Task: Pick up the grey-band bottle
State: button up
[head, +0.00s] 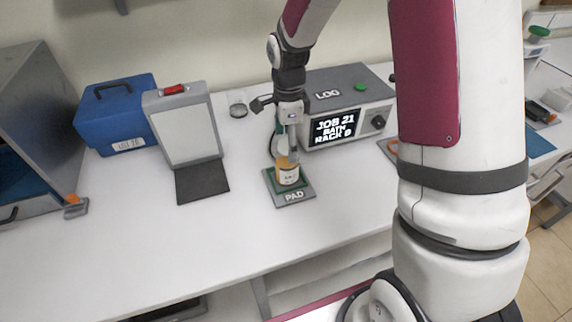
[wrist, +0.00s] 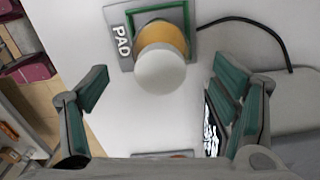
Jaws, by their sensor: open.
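One bottle (head: 287,176) with an amber body and a pale label stands upright on the grey pad (head: 296,197) marked PAD, inside its green square outline. In the wrist view its white rounded top (wrist: 160,72) faces the camera, with the amber body (wrist: 163,37) behind it. I cannot make out a grey band. My gripper (head: 286,152) is just above the bottle in the head view and partly hides its top. In the wrist view my gripper (wrist: 162,80) is open, its green-lined fingers wide apart on either side of the bottle's top, with clear gaps.
A grey LOG box (head: 345,92) with a lit screen reading JOB 21, BATH, RACK B stands close behind, right of the pad. A black cable (wrist: 250,20) runs beside the pad. A white panel (head: 185,130) and blue case (head: 115,110) stand left. The front bench is clear.

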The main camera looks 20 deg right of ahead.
aim_at(285, 159)
jog(key=shift+a+f+p, duration=0.15)
jog(key=shift+f+p, duration=0.25)
jog(key=shift+f, duration=1.3)
jog(key=shift+a+f+p, duration=0.15)
jog(key=shift+f+p, duration=0.2)
jog(key=shift+f, duration=1.35)
jog(key=shift+c, duration=0.6)
jog(key=c, duration=1.7)
jog(key=shift+w+r, duration=0.1)
